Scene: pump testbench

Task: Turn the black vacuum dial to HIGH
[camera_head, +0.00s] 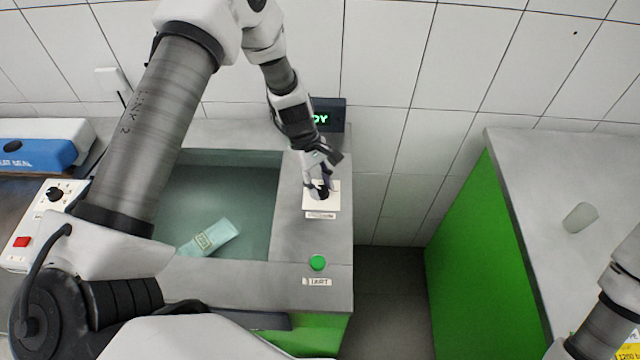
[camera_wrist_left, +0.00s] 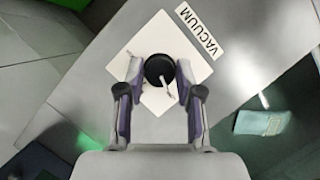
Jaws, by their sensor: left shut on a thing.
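The black vacuum dial (camera_head: 319,192) sits on a white square plate (camera_head: 333,200) on the grey bench, above a label that reads VACUUM in the left wrist view (camera_wrist_left: 209,33). My left gripper (camera_head: 318,183) reaches down over it and is shut on the dial. In the left wrist view the round black dial (camera_wrist_left: 159,68) is between the two fingers, with a pale pointer line running toward the lower right. No HIGH mark is legible on the plate. My right gripper is out of view.
A green button (camera_head: 317,263) with a label stands nearer on the bench. A display (camera_head: 328,114) with green letters is behind. Left is a sunken basin (camera_head: 215,175) holding a teal packet (camera_head: 209,238). A translucent cup (camera_head: 579,217) stands on the right counter.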

